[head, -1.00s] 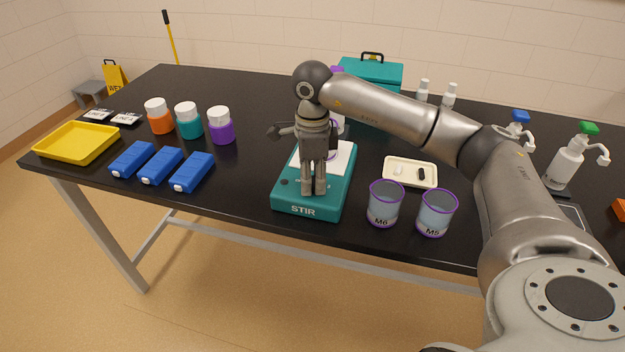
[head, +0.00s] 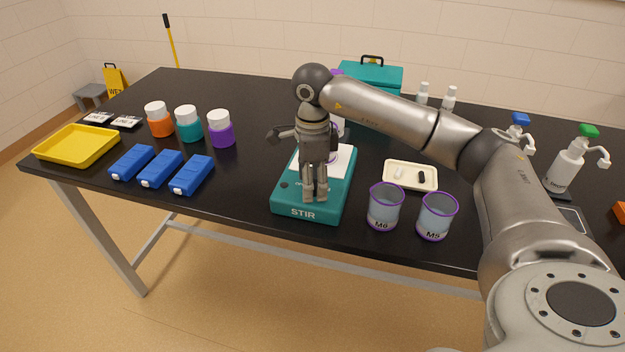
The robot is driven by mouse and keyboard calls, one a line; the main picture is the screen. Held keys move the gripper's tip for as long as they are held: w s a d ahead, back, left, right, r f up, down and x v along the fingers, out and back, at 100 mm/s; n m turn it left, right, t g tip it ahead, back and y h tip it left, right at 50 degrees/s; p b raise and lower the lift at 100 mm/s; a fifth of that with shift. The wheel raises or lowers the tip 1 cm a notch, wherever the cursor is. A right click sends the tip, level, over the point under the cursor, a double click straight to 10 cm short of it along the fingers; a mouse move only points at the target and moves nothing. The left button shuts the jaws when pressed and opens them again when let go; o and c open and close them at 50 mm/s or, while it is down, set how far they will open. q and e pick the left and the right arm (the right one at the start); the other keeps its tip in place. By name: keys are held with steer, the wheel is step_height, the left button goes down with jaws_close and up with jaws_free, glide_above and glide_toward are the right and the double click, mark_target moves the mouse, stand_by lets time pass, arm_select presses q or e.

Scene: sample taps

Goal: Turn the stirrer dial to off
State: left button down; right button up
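The teal stirrer (head: 345,195) with the word STIR on its front stands near the table's front edge, with a pale top plate (head: 341,158). My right gripper (head: 315,197) points down over the front part of the stirrer, its fingertips close to the panel above the STIR label. Its two fingers are close together. Whether they touch or hold anything is hidden. A small dark round spot (head: 284,185) shows on the panel left of the fingers. I cannot clearly make out the dial; the gripper covers part of the panel. My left gripper is not in view.
Two purple-rimmed beakers, M6 (head: 385,207) and M5 (head: 436,217), stand just right of the stirrer. A cream tray (head: 432,187) lies behind them. Blue boxes (head: 161,168), lidded bottles (head: 190,124) and a yellow tray (head: 76,147) are at left.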

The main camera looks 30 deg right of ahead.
mark_target(313, 183)
step_height(313, 183, up, 12)
stand_by(0.6)
stand_by(0.5)
